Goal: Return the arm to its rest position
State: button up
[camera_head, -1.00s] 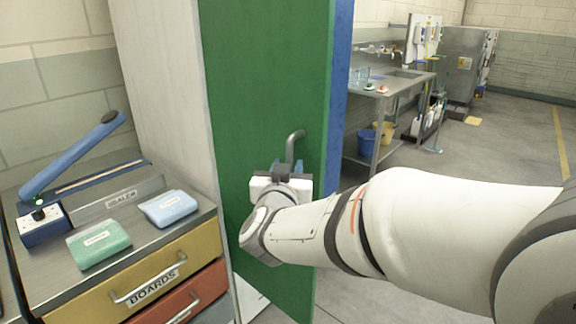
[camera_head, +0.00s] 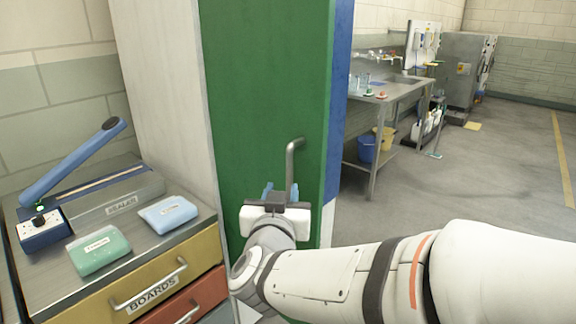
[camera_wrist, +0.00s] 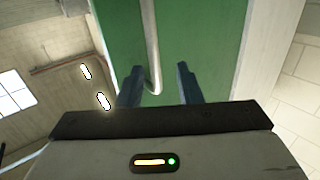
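My gripper (camera_head: 274,190) is in front of a green cabinet door (camera_head: 250,90), with the arm reaching in from the lower right. In the wrist view the two dark fingers of my gripper (camera_wrist: 159,84) stand apart with nothing held between them. The door's grey bar handle (camera_head: 291,165) rises just beyond the fingers. In the wrist view the handle (camera_wrist: 151,45) runs down to a bent end near the gap between the fingertips. Whether a finger touches it I cannot tell.
Left of the cabinet, a drawer unit (camera_head: 150,290) carries a blue-armed sealer (camera_head: 75,160), a green pouch (camera_head: 98,250) and a blue pouch (camera_head: 167,212). Right of the door, a steel sink bench (camera_head: 385,100) stands behind open grey floor (camera_head: 480,180).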

jog(key=s+d+f+g+p, duration=0.2)
jog(key=s+d+f+g, duration=0.2)
jog(key=s+d+g, duration=0.3)
jog(key=s+d+f+g+y+p, duration=0.1)
jog(key=s+d+f+g+p, duration=0.2)
jog(key=s+d+f+g, duration=0.2)
jog(key=s+d+g, duration=0.3)
jog(key=s+d, duration=0.1)
jog(key=d, duration=0.2)
jog(key=shift+n+p, duration=0.3)
jog(key=shift+n, duration=0.1)
